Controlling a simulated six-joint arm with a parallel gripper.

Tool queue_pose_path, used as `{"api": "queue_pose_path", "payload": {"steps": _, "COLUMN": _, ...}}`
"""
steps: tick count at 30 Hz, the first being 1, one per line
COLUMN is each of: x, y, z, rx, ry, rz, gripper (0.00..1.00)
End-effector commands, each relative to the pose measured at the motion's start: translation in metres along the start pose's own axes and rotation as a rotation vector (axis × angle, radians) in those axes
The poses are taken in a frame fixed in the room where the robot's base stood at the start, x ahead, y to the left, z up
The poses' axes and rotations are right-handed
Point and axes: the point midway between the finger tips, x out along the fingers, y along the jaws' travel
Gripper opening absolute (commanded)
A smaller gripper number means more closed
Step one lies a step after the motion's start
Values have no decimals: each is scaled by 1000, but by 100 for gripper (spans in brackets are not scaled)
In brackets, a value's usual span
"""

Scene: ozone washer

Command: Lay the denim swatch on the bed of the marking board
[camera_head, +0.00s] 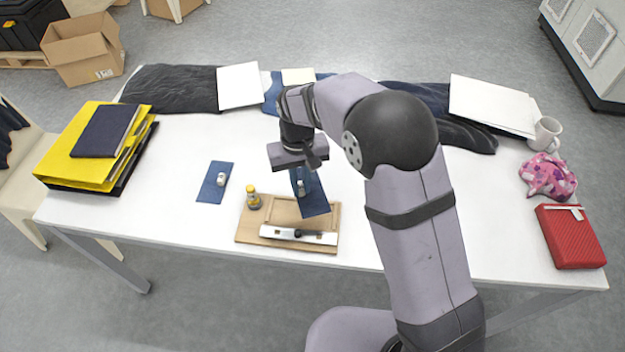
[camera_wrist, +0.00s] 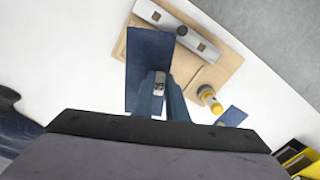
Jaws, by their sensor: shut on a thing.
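A dark blue denim swatch (camera_head: 318,203) hangs below my gripper (camera_head: 301,187), whose jaws are shut on a small whitish piece on the swatch. The swatch also shows in the wrist view (camera_wrist: 148,62), in front of the blue-grey fingers (camera_wrist: 160,95). The wooden marking board (camera_head: 248,230) lies on the table with a shallow framed bed (camera_head: 286,212) and a metal bar (camera_head: 298,235) along its front. The swatch overlaps the board's back right part in the head view and sticks out past its edge. Whether it touches the board, I cannot tell.
A small yellow-capped bottle (camera_head: 253,198) stands at the board's left back corner. A second blue swatch (camera_head: 208,192) with a small whitish piece lies to the left. Yellow binders (camera_head: 78,165), a red case (camera_head: 570,237) and a mug (camera_head: 545,133) stand farther off. Dark cloths lie along the back.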

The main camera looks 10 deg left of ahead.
Motion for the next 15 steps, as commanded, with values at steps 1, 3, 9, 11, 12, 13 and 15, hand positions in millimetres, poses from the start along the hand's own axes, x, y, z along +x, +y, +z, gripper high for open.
{"api": "queue_pose_path", "payload": {"steps": 1, "x": 0, "y": 0, "z": -1, "rx": 76, "ry": 2, "rz": 0, "gripper": 0}}
{"api": "queue_pose_path", "payload": {"steps": 3, "x": 0, "y": 0, "z": -2, "rx": 200, "ry": 4, "rz": -1, "gripper": 0}}
{"api": "queue_pose_path", "payload": {"steps": 9, "x": -2, "y": -1, "z": -5, "rx": 564, "ry": 12, "rz": -5, "gripper": 0}}
{"api": "queue_pose_path", "payload": {"steps": 11, "x": -2, "y": -1, "z": -6, "rx": 674, "ry": 13, "rz": -7, "gripper": 0}}
{"api": "queue_pose_path", "payload": {"steps": 12, "x": -2, "y": -1, "z": -7, "rx": 746, "ry": 14, "rz": -8, "gripper": 0}}
{"api": "queue_pose_path", "payload": {"steps": 13, "x": -3, "y": -1, "z": -7, "rx": 801, "ry": 15, "rz": -9, "gripper": 0}}
{"api": "queue_pose_path", "payload": {"steps": 15, "x": -3, "y": -1, "z": -8, "rx": 929, "ry": 16, "rz": -12, "gripper": 0}}
